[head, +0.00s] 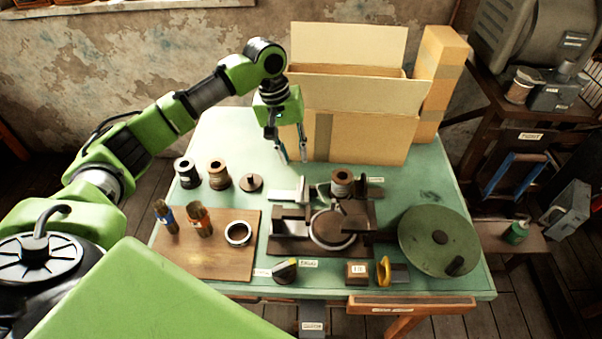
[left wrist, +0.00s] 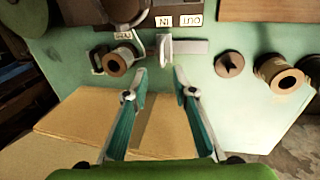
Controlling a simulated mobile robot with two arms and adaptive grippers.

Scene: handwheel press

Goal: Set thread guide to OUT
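The thread guide (head: 301,188) is a small upright white plate on a short grey rail (head: 284,195), at the back left of the press on the green table. In the left wrist view the guide (left wrist: 166,50) stands at the rail's left end, by the IN label (left wrist: 164,21). The OUT label (left wrist: 191,20) lies to its right, past the bare rail (left wrist: 192,47). My left gripper (head: 293,158) points down behind the guide, fingers apart and empty. In the left wrist view its fingertips (left wrist: 159,74) lie short of the guide, apart from it. My right gripper is out of view.
A cardboard box (head: 362,138) stands close behind my left gripper. A thread spool (head: 342,182) stands right of the guide. A dark disc with a peg (head: 251,184) and more spools (head: 218,176) stand left. A big green handwheel (head: 425,250) is at the right.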

